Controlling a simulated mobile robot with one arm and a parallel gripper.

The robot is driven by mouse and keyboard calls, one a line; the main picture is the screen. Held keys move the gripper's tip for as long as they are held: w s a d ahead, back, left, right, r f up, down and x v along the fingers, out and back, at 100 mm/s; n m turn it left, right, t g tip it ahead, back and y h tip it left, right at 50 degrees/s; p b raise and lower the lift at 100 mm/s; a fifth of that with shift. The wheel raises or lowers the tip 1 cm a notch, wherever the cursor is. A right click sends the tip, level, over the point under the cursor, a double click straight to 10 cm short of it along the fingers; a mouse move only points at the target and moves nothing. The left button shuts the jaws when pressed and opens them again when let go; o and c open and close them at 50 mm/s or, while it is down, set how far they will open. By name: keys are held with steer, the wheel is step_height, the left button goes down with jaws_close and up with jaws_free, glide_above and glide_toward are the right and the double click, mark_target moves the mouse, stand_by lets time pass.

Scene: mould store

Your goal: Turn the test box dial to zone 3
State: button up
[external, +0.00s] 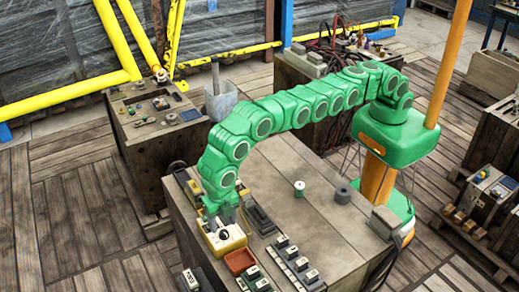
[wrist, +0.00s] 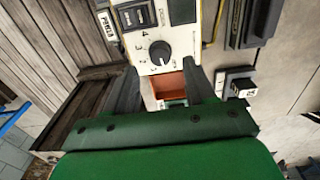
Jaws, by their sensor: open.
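The test box (external: 226,244) is a small box with yellow edges and a pale face, near the left edge of the wooden bench. Its dial (wrist: 160,53) is a round black knob with a light mark, ringed by small printed characters; I cannot tell which zone it points to. My gripper (external: 224,219) is over the box, pointing down. In the wrist view my gripper (wrist: 164,80) is open, with dark fingers to the left and right of the picture's middle. The dial appears between and beyond the fingertips, and nothing is held.
An orange-brown tray (external: 240,261) sits beside the test box, with rows of dark switch blocks (external: 292,262) to its right. A white-and-green can (external: 299,188) and a grey cylinder (external: 343,195) stand farther back. The bench middle is mostly clear.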

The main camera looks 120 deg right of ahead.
mark_target(224, 232)
steer(key=shift+f, duration=1.95)
jaws_close()
